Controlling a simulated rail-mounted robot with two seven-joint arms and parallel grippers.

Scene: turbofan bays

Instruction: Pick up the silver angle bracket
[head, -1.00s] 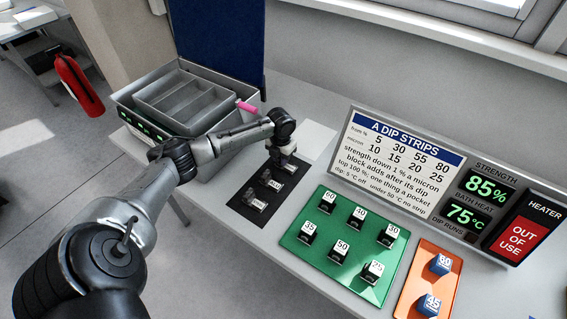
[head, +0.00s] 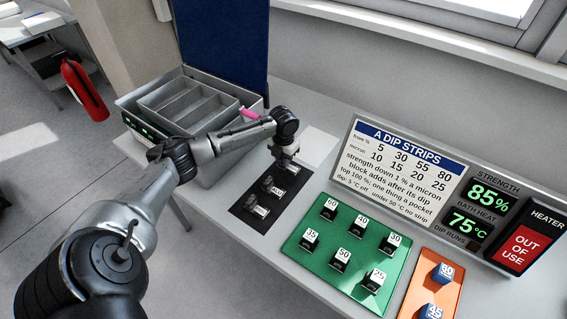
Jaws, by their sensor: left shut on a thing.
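A black mat (head: 244,212) on the grey bench holds a row of small silver angle brackets with white labels. One silver angle bracket (head: 259,209) lies at its near end and another silver angle bracket (head: 273,187) in the middle. My left gripper (head: 289,162) points down at the far end of the mat. It is shut on the far silver angle bracket, which the gripper mostly hides. I cannot tell whether that bracket is clear of the mat. My right gripper is out of view.
A grey divided tray (head: 186,110) stands left of the mat, with a pink item (head: 250,114) at its edge. A green board (head: 310,250) and an orange board (head: 410,297) carry numbered blocks. A sign panel (head: 400,165) stands behind them, reading 85%, 75 °C and heater out of use.

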